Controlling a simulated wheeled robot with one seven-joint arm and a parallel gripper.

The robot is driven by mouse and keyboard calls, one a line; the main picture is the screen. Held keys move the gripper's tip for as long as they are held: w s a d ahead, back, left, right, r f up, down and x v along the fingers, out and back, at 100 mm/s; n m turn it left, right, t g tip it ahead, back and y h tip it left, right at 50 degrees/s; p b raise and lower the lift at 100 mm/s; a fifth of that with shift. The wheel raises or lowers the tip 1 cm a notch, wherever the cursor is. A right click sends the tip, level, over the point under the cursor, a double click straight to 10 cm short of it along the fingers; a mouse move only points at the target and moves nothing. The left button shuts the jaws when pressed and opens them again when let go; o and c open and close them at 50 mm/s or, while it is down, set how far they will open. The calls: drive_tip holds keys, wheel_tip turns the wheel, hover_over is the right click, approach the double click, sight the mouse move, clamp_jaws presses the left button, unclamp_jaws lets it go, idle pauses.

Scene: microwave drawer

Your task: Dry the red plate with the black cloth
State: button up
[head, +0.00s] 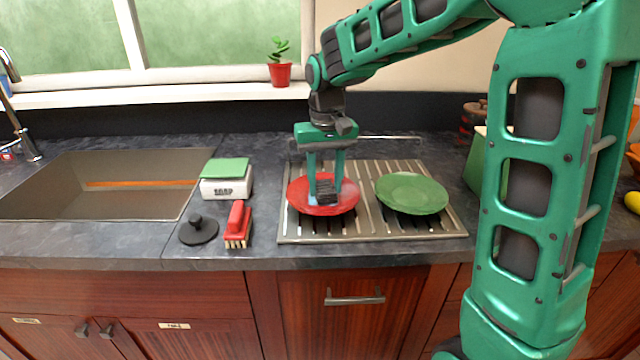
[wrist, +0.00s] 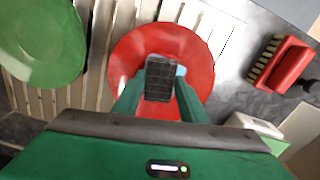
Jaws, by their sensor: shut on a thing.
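The red plate (head: 345,196) lies on the left part of the metal drying rack. It also shows in the wrist view (wrist: 133,48). My gripper (head: 325,190) points down over the plate. Its two fingers are shut on the black cloth (head: 326,194), a small dark folded piece. In the wrist view the cloth (wrist: 159,78) is between the fingertips, over the middle of the plate. The cloth appears to touch the plate, but I cannot tell for certain. Pale bluish patches show on the plate beside the cloth.
A green plate (head: 412,193) lies on the rack (head: 290,236) to the right. A red brush (head: 238,224), a black lid-like disc (head: 198,231) and a soap box (head: 226,188) with a green top stand left, beside the sink (head: 100,185). Bare counter lies between the brush and the rack.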

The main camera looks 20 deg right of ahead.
drive_tip(key=shift+a, duration=0.15)
drive_tip(key=shift+w+a+f, duration=0.1)
drive_tip(key=shift+a, duration=0.55)
drive_tip(key=shift+d, duration=0.1)
drive_tip(key=shift+d+f, duration=0.1)
drive_tip(key=shift+d, duration=0.55)
drive_tip(key=shift+a, duration=0.75)
drive_tip(key=shift+d, duration=0.15)
drive_tip(key=shift+d, duration=0.6)
